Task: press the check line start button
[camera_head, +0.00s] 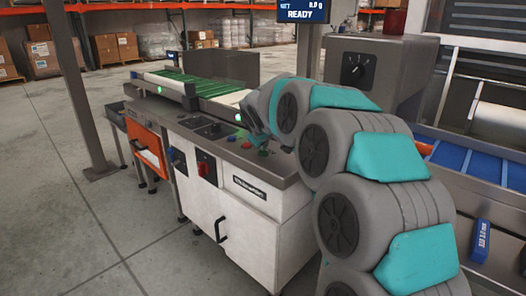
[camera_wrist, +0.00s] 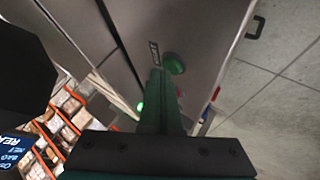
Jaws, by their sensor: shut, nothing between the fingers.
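A round green button (camera_wrist: 173,64) sits on the grey console top, with a small label (camera_wrist: 154,52) beside it. The green button also shows in the head view (camera_head: 263,153), at the console's front edge below the end of my arm. My gripper (camera_wrist: 157,74) is shut and empty, its green fingers pointing at the console. In the wrist view its tips lie just left of and slightly below the button. I cannot tell whether they touch the console. The gripper is mostly hidden behind my arm in the head view.
A red button (camera_head: 246,145) and a dark control panel (camera_head: 210,130) share the console top. A white cabinet (camera_head: 250,215) is below and a green belt (camera_head: 200,84) behind. A screen (camera_head: 302,11) reads READY. Open floor (camera_head: 60,220) lies at the left.

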